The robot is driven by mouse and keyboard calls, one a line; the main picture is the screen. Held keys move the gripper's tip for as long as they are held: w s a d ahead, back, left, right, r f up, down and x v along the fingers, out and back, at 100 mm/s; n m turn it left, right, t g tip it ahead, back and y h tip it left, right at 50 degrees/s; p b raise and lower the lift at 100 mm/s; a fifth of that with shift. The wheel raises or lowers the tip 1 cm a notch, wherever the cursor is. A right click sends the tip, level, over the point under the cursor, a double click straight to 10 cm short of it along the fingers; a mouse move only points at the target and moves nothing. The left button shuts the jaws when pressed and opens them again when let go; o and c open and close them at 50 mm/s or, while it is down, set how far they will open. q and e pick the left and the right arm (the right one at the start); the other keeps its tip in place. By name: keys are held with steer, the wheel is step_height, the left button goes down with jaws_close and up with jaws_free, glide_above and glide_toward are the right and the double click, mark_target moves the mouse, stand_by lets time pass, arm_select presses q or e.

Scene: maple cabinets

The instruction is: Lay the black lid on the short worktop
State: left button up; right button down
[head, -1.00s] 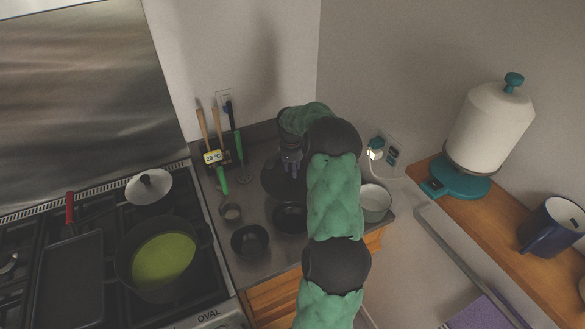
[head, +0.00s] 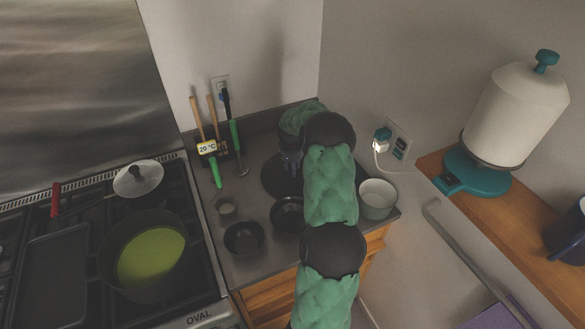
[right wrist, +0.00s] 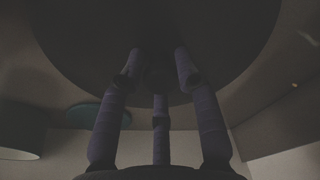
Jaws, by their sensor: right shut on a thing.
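The black lid (head: 274,182) is a dark round disc at the back of the short worktop (head: 284,253), partly hidden behind my right arm. In the right wrist view the lid (right wrist: 215,32) fills the upper part of the picture. My right gripper (head: 292,174) is shut on the lid; its purple fingers (right wrist: 157,62) reach its middle in the wrist view. The lid looks roughly level. I cannot tell whether it touches the worktop or hangs just above it. My left gripper is not in view.
A utensil holder (head: 210,150) is at the back left. The stove with a green-filled pot (head: 151,257) adjoins on the left.

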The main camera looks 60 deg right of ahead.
mark_target(291, 176)
steer(key=shift+w+d+f, duration=0.1)
steer(key=shift+w, duration=0.05)
steer(key=c, duration=0.9)
jaws_free()
steer(key=r, duration=0.4)
steer(key=a+r+p, duration=0.1)
steer(key=r, duration=0.7)
steer(key=shift+s+a+p, duration=0.25)
steer(key=shift+a+p, duration=0.05)
steer(key=shift+a, duration=0.05)
